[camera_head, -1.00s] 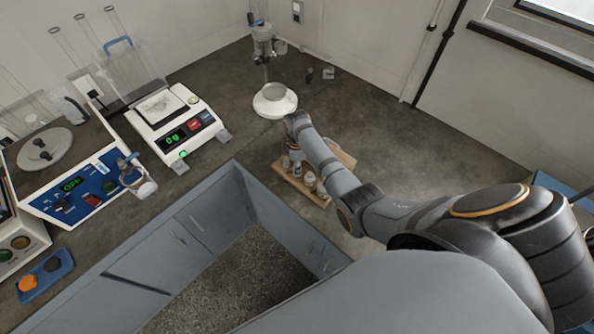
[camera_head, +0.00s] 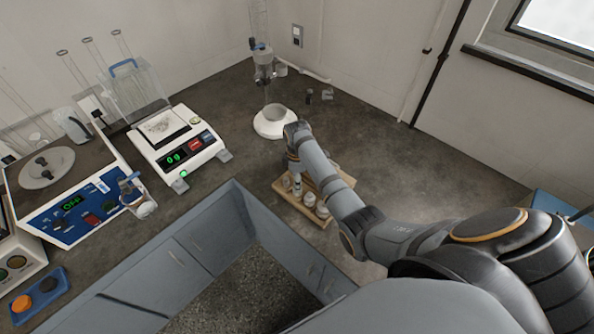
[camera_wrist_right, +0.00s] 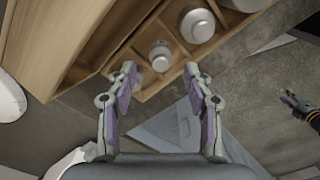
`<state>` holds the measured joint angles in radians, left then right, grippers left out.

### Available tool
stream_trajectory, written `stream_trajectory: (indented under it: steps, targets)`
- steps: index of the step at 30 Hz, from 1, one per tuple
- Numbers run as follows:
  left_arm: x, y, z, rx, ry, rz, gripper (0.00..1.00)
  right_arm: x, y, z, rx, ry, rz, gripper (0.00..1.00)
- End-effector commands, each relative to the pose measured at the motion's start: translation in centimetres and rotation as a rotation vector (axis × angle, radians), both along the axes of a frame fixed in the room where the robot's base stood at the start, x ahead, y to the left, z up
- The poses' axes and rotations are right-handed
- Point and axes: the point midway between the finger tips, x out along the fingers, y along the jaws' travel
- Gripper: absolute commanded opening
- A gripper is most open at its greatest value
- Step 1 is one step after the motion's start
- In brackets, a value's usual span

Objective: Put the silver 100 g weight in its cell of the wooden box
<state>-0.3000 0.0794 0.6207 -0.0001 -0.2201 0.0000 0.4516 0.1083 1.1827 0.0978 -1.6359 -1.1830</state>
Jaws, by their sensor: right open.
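The wooden box (camera_head: 285,196) stands on the bench, partly hidden under my right arm in the head view. In the right wrist view its pale walls (camera_wrist_right: 54,40) fill the upper left. A small silver weight (camera_wrist_right: 160,56) and a larger one (camera_wrist_right: 196,25) stand in its cells. I cannot read which is the 100 g weight. My right gripper (camera_wrist_right: 160,75) is open, its fingertips to either side of the small weight in the picture and apart from it. A dark part with an orange band at the wrist view's right edge looks like my left gripper (camera_wrist_right: 291,98); its fingers are unclear.
A white round-based stand (camera_head: 274,123) is just behind the box. The bench right of the box is clear.

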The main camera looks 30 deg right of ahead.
Motion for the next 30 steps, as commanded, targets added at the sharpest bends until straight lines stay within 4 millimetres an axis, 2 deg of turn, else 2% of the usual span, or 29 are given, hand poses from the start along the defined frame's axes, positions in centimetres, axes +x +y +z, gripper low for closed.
stream_trajectory:
  steps: [1, 6, 12, 30]
  targets:
    - [0.0, 0.0, -0.2, 0.0, 0.0, 0.0, 0.4, 0.1, 0.0, 1.2, -0.001, -0.006, 0.0, 0.52]
    - [0.0, 0.0, -0.6, 0.0, 0.0, 0.0, 0.4, 0.1, 0.0, 5.1, -0.001, -0.004, 0.0, 0.52]
    - [0.0, 0.0, -0.9, 0.0, 0.001, 0.0, 0.4, 0.1, -0.1, 7.6, -0.001, -0.002, -0.001, 0.52]
    - [0.0, 0.0, -0.9, 0.0, 0.0, 0.0, 0.4, 0.0, 0.0, 7.9, 0.0, 0.0, 0.0, 0.52]
